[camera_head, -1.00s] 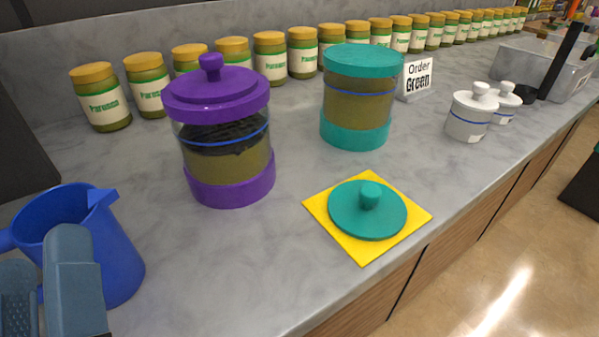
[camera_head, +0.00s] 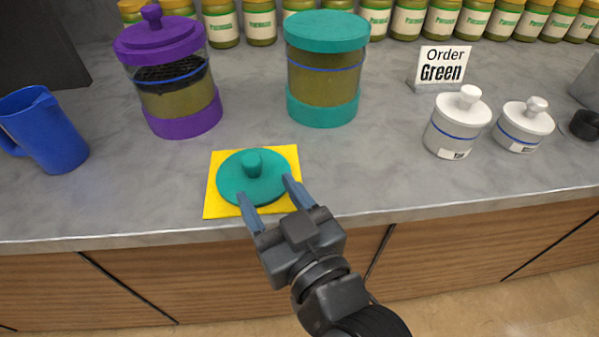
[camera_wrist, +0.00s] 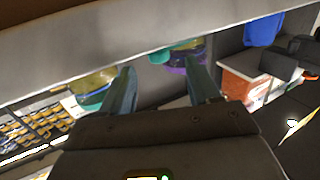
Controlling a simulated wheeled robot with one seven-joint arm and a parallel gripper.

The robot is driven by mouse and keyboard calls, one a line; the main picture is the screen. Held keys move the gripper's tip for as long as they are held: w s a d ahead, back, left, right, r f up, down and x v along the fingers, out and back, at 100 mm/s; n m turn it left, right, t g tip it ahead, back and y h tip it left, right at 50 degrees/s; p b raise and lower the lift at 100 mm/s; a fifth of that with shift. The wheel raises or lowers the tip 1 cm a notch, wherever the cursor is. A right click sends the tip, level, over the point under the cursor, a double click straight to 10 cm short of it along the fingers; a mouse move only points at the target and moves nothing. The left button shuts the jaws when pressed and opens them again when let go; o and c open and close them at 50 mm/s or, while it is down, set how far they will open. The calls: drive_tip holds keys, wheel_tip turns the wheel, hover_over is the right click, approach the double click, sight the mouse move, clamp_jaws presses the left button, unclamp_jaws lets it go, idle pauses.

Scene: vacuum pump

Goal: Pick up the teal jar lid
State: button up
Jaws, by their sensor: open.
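The teal jar lid (camera_head: 236,180), round with a knob on top, lies flat on a yellow square mat (camera_head: 214,208) near the counter's front edge. My gripper (camera_head: 266,189) is open and empty, with its fingers apart at the lid's near side, pointing toward the knob. Whether the fingertips touch the lid is unclear. In the wrist view my gripper (camera_wrist: 160,72) also shows spread fingers, and a teal edge (camera_wrist: 163,55) appears between the tips. The teal jar (camera_head: 322,107) stands upright behind and right of the lid.
A purple lidded jar (camera_head: 185,127) stands behind left, and a blue pitcher (camera_head: 50,135) at the far left. Two white lidded jars (camera_head: 455,140) and an "Order Green" sign (camera_head: 443,65) are right. Several green jars (camera_head: 440,20) line the back. Counter around the mat is clear.

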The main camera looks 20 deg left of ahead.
sight(256, 169)
drive_tip(key=shift+w, duration=0.25)
drive_tip(key=shift+x, duration=0.95)
drive_tip(key=p+x, duration=0.1)
drive_tip(key=x, duration=0.3)
drive_tip(key=shift+a+r+p, duration=0.1)
drive_tip(key=shift+p, duration=0.3)
drive_tip(key=shift+w+a, duration=0.4)
drive_tip(key=shift+a, duration=0.15)
drive_tip(key=shift+c, duration=0.2)
drive_tip(key=c, duration=1)
